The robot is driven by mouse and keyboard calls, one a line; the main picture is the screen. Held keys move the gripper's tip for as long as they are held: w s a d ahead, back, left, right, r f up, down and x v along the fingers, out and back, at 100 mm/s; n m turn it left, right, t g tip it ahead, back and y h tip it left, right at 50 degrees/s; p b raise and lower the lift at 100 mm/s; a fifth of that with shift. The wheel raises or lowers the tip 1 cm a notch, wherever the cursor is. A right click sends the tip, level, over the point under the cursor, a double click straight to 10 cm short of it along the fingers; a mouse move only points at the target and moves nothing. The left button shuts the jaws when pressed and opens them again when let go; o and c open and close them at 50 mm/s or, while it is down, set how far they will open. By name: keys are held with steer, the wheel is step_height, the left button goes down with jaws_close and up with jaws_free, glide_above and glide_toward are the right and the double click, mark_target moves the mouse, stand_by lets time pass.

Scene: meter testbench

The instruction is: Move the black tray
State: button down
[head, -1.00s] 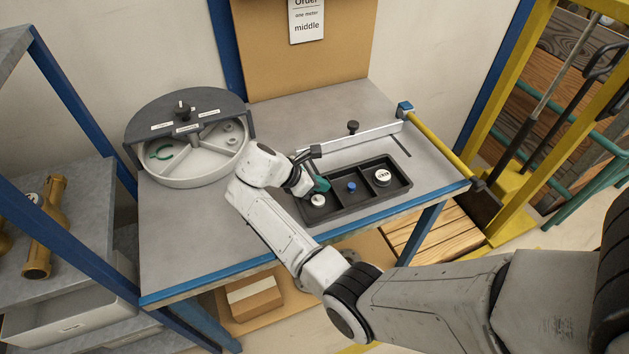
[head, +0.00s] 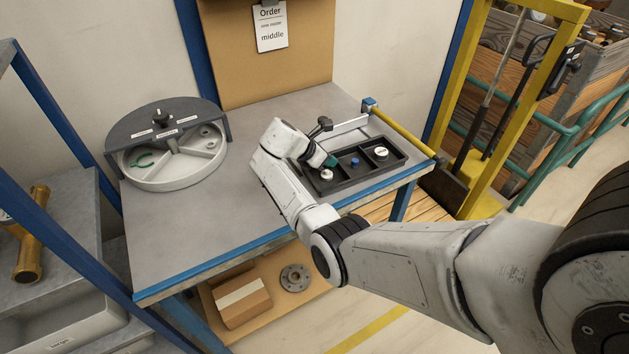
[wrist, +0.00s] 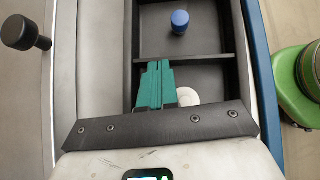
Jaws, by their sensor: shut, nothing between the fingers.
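The black tray (head: 365,178) lies on the bench, near its right end. It has three compartments in a row. The left one holds a small white-topped round piece (head: 327,174), the middle a blue knob (head: 355,161), the right a dark piece with a white top (head: 381,153). My gripper (head: 331,162) reaches down into the left compartment with its green fingers together and empty. In the wrist view, the fingertips (wrist: 157,66) are at the divider of the tray (wrist: 205,57); contact looks likely. The white piece (wrist: 187,96) is beside them, partly hidden.
A pale rail (head: 348,126) runs behind the tray, with a black knob (wrist: 25,34) near it. A yellow bar (head: 403,131) borders the bench's right end. A round sectioned dish (head: 180,177) stands at the left. The bench middle (head: 215,215) is clear.

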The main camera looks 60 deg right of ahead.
mark_target(350, 160)
steer(key=s+d, duration=0.1)
steer(key=d, duration=0.1)
steer(key=s+d, duration=0.1)
steer(key=shift+s+d+p, duration=0.1)
steer(key=shift+d+p, duration=0.2)
steer(key=shift+d, duration=0.05)
steer(key=shift+a, duration=0.1)
